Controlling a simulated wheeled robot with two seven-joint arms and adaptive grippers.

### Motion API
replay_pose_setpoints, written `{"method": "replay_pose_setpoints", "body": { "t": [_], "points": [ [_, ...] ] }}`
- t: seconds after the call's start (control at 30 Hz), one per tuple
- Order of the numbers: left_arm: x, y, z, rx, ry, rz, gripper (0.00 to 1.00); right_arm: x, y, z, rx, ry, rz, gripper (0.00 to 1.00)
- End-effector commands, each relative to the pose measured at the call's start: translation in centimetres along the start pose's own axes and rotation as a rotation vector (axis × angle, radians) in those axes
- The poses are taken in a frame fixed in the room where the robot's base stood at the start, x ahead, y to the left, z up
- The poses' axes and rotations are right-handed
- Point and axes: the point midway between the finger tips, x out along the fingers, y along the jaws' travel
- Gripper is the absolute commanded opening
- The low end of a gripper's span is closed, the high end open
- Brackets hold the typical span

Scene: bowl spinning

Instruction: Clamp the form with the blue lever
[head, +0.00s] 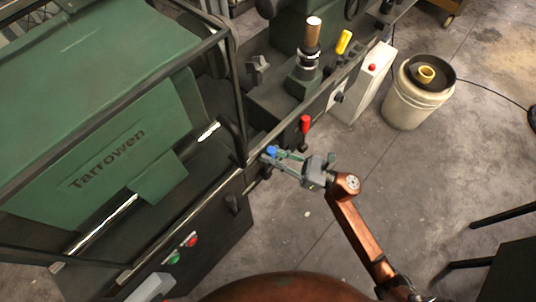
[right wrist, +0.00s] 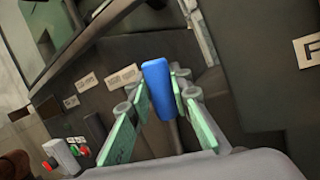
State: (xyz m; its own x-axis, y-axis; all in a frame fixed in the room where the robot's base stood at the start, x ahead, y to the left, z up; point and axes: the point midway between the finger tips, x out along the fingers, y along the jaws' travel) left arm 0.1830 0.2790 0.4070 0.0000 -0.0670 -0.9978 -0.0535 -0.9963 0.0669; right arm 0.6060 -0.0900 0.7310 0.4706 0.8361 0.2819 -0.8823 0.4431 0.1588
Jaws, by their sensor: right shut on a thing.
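The blue lever (head: 271,151) stands on the front of the dark green machine. In the right wrist view the blue lever (right wrist: 159,88) is upright between the fingers. My right gripper (head: 276,154) is shut on the lever's blue handle. In the right wrist view its green-sided fingers (right wrist: 161,92) touch the handle from both sides. The lever's base is hidden behind the fingers. The form is not clearly identifiable; a brown-topped cylinder (head: 313,33) stands on a metal fitting at the machine's right end. My left gripper is not seen.
A red lever (head: 305,124) stands just right of the blue one, and a yellow lever (head: 344,41) farther back. A black guard frame (head: 238,90) rises close to the left. Green and red buttons (head: 190,239) are lower left. A white bucket (head: 414,100) stands on the floor.

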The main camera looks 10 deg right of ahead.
Motion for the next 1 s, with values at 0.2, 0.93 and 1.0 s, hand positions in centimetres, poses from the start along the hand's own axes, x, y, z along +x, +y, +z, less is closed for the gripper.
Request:
{"method": "replay_pose_setpoints", "body": {
  "t": [0.2, 0.93, 1.0],
  "points": [
    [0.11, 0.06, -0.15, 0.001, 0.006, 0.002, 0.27, -0.04, -0.13, 0.12, 0.005, -0.004, -0.003, 0.0],
    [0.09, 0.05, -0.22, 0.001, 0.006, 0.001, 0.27, -0.1, -0.08, 0.02, 0.004, -0.002, -0.002, 0.37],
    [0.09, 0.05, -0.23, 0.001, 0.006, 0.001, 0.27, -0.45, -0.11, -0.01, 0.005, -0.002, -0.003, 0.37]
  ]
}}
